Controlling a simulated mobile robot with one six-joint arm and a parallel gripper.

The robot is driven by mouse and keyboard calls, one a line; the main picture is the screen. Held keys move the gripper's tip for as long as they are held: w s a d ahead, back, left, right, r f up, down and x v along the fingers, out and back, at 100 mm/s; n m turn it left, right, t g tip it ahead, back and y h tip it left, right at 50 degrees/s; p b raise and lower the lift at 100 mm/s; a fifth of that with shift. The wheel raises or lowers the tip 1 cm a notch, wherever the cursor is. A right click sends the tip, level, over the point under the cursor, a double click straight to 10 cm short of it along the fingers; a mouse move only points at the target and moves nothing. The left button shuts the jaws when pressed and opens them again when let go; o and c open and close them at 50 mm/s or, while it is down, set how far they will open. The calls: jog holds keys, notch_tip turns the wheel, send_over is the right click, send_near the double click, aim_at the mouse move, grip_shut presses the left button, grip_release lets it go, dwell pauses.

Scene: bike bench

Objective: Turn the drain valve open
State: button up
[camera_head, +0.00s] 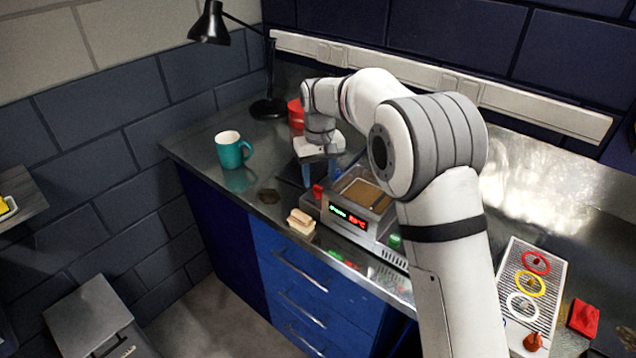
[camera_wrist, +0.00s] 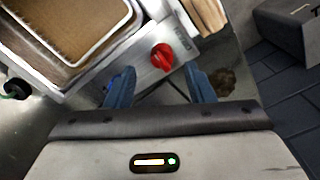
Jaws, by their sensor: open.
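The drain valve appears to be the red knob (camera_head: 318,191) at the left end of the metal tank unit (camera_head: 352,234). In the wrist view the red knob (camera_wrist: 162,57) sits on the unit's grey side plate, beside a small label that I cannot read. My gripper (camera_head: 320,175) points down by that end of the unit. Its two blue fingers are apart and empty. In the wrist view my gripper (camera_wrist: 160,88) has the knob just beyond the fingertips, roughly centred between them. The knob looks clear of both fingers; the exact distance is hard to tell.
The unit's basin (camera_head: 362,190) holds a brown surface. A wooden-topped brush or block (camera_head: 300,222) lies near the counter's front edge. A teal mug (camera_head: 231,150), a black lamp (camera_head: 268,107) and a red container (camera_head: 295,113) stand behind. A tray with coloured rings (camera_head: 527,290) is right.

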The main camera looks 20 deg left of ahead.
jog(key=shift+r, duration=2.2)
